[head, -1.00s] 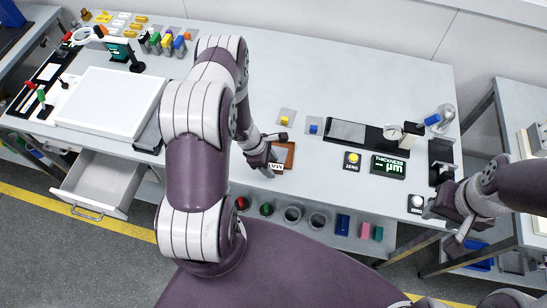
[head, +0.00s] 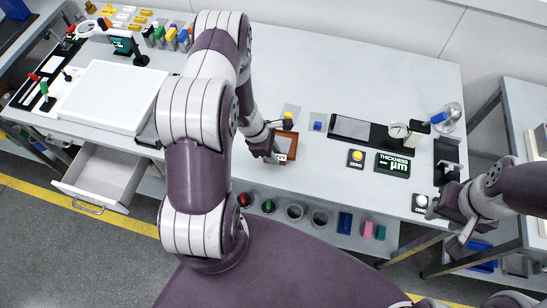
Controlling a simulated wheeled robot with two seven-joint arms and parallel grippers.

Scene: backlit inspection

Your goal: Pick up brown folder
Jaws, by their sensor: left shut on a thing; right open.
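The brown folder (head: 288,144) is near the middle of the white bench in the head view, close to its front edge. A small white label shows at its near edge. My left gripper (head: 276,152) is shut on the folder's left side and hides part of it. I cannot tell whether the folder is clear of the bench top. My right gripper (head: 464,234) is open and empty at the bench's right front corner, apart from the folder.
A yellow block (head: 288,115) and a blue block (head: 318,126) sit just behind the folder. A white light panel (head: 108,97) lies left, above an open drawer (head: 98,178).

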